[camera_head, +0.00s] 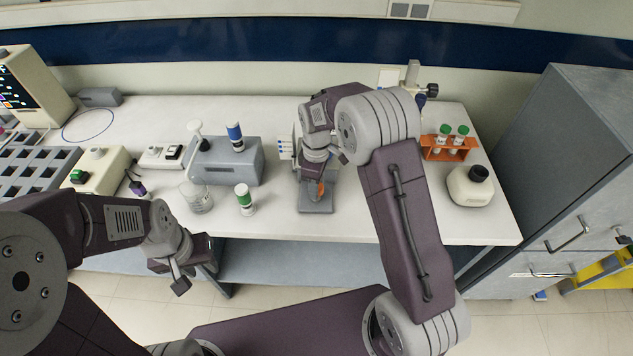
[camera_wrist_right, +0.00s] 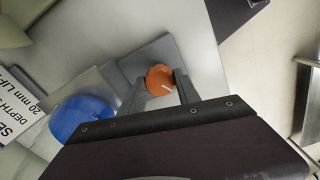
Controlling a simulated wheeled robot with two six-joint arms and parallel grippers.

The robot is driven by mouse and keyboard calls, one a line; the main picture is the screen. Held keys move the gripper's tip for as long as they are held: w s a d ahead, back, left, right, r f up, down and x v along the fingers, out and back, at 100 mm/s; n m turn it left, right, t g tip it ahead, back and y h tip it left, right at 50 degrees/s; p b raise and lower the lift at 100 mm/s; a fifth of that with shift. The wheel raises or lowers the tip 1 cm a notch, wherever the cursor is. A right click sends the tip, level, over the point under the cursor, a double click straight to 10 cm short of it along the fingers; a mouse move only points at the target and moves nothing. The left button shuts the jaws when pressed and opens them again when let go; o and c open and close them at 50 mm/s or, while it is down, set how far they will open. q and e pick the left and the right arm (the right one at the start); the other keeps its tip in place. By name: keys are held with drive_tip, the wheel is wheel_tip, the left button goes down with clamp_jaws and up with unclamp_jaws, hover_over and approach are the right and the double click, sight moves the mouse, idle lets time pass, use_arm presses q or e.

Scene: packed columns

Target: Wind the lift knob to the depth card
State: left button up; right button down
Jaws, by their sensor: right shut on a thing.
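The lift knob is orange with a white mark line; it shows in the right wrist view (camera_wrist_right: 160,78) and partly in the head view (camera_head: 320,188). It sits at a grey plate (camera_head: 316,205). My right gripper (camera_wrist_right: 160,88) is shut on the knob, one finger on each side. The depth card (camera_wrist_right: 18,108) is white with dark print at the left edge of the wrist view; "DEPTH" and "20 mm LIFT" are readable, the rest is cut off. My left gripper (camera_head: 190,278) hangs in front of the table edge, away from the knob; its finger gap is unclear.
A blue disc (camera_wrist_right: 82,118) lies near the knob. Left of the plate stand a grey block (camera_head: 225,165), a green-capped vial (camera_head: 244,200) and a glass beaker (camera_head: 197,198). An orange tube rack (camera_head: 447,148) and a cream device (camera_head: 470,186) stand at right.

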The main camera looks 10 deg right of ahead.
drive_tip(key=m+p, duration=0.1)
drive_tip(key=m, duration=0.2)
drive_tip(key=shift+r+m, duration=0.1)
drive_tip(key=shift+m, duration=0.3)
drive_tip(key=m+p, duration=0.1)
drive_tip(key=m, duration=0.2)
drive_tip(key=shift+m+p, duration=0.3)
drive_tip(key=m, duration=0.3)
drive_tip(key=shift+m+p, duration=0.3)
drive_tip(key=shift+p, duration=0.1)
drive_tip(key=shift+m+p, duration=0.35)
drive_tip(key=shift+m, duration=1.55)
drive_tip(key=c, duration=0.9)
unclamp_jaws()
